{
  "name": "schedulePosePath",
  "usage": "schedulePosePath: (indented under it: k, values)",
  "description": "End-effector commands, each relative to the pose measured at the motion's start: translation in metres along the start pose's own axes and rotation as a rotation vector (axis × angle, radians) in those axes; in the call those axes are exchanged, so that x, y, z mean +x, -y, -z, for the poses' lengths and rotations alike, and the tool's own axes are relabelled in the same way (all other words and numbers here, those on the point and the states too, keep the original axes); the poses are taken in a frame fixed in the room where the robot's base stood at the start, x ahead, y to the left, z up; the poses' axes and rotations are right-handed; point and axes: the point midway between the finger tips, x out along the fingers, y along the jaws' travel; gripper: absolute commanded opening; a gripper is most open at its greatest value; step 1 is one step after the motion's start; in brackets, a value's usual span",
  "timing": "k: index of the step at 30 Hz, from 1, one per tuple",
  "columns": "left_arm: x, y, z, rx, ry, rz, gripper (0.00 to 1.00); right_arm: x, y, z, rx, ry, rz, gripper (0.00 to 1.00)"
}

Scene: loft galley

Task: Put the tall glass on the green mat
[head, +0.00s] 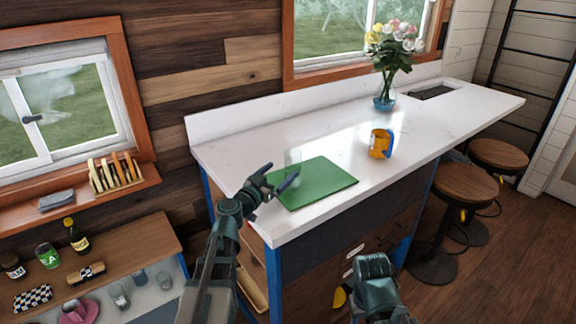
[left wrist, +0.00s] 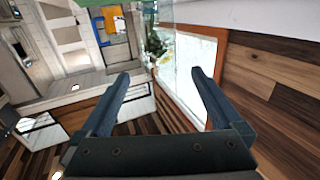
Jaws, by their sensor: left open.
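The tall glass (head: 292,161) is clear and faint, standing upright at the back left part of the green mat (head: 325,187). I cannot tell whether its base is on the mat or just behind its edge. My left gripper (head: 282,179) is open and empty at the mat's left side, close to the glass. In the left wrist view, the open fingers (left wrist: 160,82) show with the glass (left wrist: 158,28) beyond them, apart from both, and a strip of green mat (left wrist: 88,3) at the top. My right arm shows low in the head view; its fingers are not visible.
An orange-yellow mug (head: 380,144) stands right of the mat on the white counter (head: 240,155). A flower vase (head: 384,102) is farther back. Stools (head: 466,184) stand at right. A low shelf (head: 120,262) with jars is at left. The counter's right part is mostly clear.

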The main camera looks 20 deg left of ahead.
Motion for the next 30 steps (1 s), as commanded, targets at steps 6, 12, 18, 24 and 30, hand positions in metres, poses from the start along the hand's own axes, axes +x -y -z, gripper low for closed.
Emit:
schedulePosePath:
  k: [6,12,18,24,30]
  values:
    - [-0.032,-0.001,0.000,0.000,0.000,0.001,1.00,0.000,0.000,0.000,0.000,0.000,0.000,0.50]
    - [-0.039,0.000,0.000,0.000,0.000,0.000,1.00,0.000,0.000,0.000,0.000,0.000,0.000,0.50]
    - [-0.039,0.000,0.000,0.000,0.000,0.000,1.00,0.000,0.000,0.000,0.000,0.000,0.000,0.50]
    - [-0.039,0.000,0.000,0.000,0.000,0.000,1.00,0.000,0.000,0.000,0.000,0.000,0.000,0.50]
    - [-0.039,0.000,0.000,0.000,0.000,0.000,1.00,0.000,0.000,0.000,0.000,0.000,0.000,0.50]
